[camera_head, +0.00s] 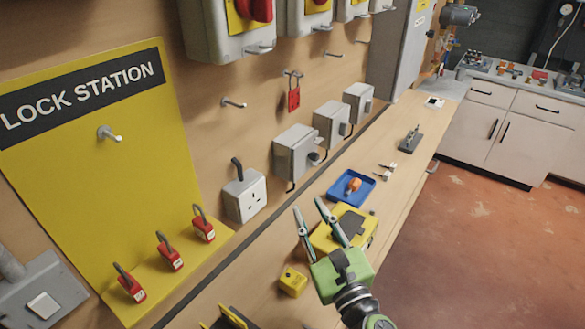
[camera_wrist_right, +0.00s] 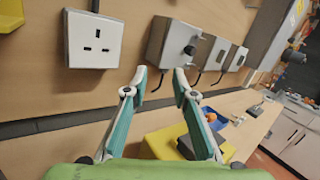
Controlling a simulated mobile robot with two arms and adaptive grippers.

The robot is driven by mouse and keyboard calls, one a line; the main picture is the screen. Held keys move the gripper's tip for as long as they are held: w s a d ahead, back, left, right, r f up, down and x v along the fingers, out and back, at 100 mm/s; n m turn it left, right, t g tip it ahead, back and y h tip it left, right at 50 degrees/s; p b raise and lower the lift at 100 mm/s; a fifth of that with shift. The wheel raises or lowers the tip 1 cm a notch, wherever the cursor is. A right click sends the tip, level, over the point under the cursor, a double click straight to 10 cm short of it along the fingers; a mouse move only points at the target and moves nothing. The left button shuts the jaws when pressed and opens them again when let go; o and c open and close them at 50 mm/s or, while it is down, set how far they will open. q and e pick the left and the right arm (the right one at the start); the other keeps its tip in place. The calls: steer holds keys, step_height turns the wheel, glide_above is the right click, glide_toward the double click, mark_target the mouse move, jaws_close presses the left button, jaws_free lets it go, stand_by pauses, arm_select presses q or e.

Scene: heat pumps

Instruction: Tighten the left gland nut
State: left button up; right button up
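Three grey boxes are mounted in a row on the wooden wall panel. The left box (camera_head: 290,152) has a small dark round fitting (camera_head: 314,157) on its side, perhaps the left gland nut. In the right wrist view the fitting (camera_wrist_right: 190,50) sits on the side of the left box (camera_wrist_right: 164,38). A dark cable shows under each box. My right gripper (camera_head: 308,206) is open and empty, below and in front of the left box, apart from it. In the right wrist view its fingertips (camera_wrist_right: 160,75) stand apart with nothing between them. My left gripper is not in view.
A white socket (camera_head: 246,195) is on the wall left of the boxes. On the bench are a yellow case (camera_head: 345,228), a blue tray (camera_head: 338,190) with an orange item and a small yellow block (camera_head: 292,281). A red padlock (camera_head: 294,98) hangs above the boxes.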

mark_target(297, 179)
steer(key=w+f+m, duration=0.1)
steer(key=w+f+m+h, duration=0.1)
steer(key=shift+d+f+m+g, duration=0.3)
steer(key=shift+d+f+g, duration=0.05)
steer(key=shift+g, duration=0.05)
steer(key=shift+w+f+h, duration=0.15)
steer(key=shift+w+h, duration=0.1)
steer(key=shift+h, duration=0.05)
steer(key=shift+w+a, duration=0.1)
steer(key=shift+w, duration=0.3)
steer(key=p+x, duration=0.1)
steer(key=x, duration=1.1)
steer(key=shift+p, duration=0.35)
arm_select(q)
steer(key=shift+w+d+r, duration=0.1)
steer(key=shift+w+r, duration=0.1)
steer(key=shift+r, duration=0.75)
arm_select(e)
steer(key=shift+w+a+f, duration=0.1)
steer(key=shift+w, duration=0.05)
jaws_close()
